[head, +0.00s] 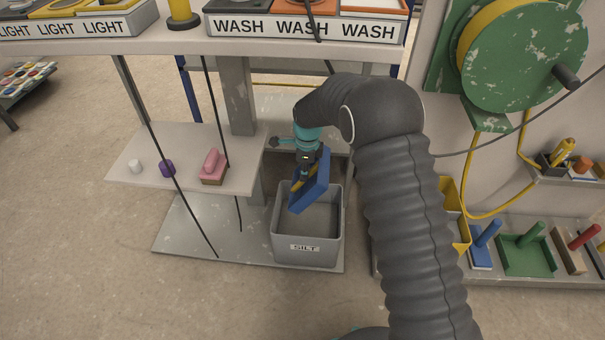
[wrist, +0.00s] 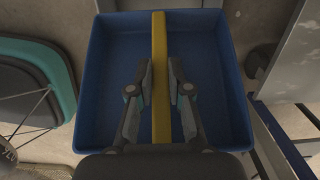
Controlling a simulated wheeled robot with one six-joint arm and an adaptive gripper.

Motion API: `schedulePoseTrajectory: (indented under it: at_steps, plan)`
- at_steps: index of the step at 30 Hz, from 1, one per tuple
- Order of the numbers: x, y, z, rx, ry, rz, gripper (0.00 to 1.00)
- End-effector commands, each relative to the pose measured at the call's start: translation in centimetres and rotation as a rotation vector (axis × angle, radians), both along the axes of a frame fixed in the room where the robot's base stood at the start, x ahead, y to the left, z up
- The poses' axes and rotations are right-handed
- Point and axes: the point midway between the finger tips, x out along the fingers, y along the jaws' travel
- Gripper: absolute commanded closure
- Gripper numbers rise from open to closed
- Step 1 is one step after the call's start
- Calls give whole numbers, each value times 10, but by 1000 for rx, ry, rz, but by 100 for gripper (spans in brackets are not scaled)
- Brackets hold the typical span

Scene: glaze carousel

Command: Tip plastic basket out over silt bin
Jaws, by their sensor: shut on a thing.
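The plastic basket is blue with a yellow handle bar across it. In the head view the basket (head: 316,183) is steeply tilted above the silt bin. My gripper (head: 300,178) is at the basket and partly hidden by it and by my arm. In the wrist view the basket (wrist: 215,50) fills the middle, and my gripper (wrist: 161,75) is shut on its yellow handle (wrist: 160,40). The part of the basket floor that shows looks bare. The silt bin (head: 306,248) is a grey open box labelled SILT, standing on the low shelf. Its visible inside looks empty.
A shelf (head: 130,170) left of the bin carries a pink block (head: 212,165), a purple piece and a white piece. A counter with WASH trays (head: 300,27) runs above.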

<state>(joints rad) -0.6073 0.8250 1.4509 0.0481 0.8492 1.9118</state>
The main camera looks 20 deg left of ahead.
Motion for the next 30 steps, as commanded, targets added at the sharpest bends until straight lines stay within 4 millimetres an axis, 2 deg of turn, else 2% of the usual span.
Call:
schedulePoseTrajectory:
  at_steps: [2,30]
  plan:
    - [1,-3,-6,47,9,-4,100]
    - [4,-14,-3,377,89,-2,100]
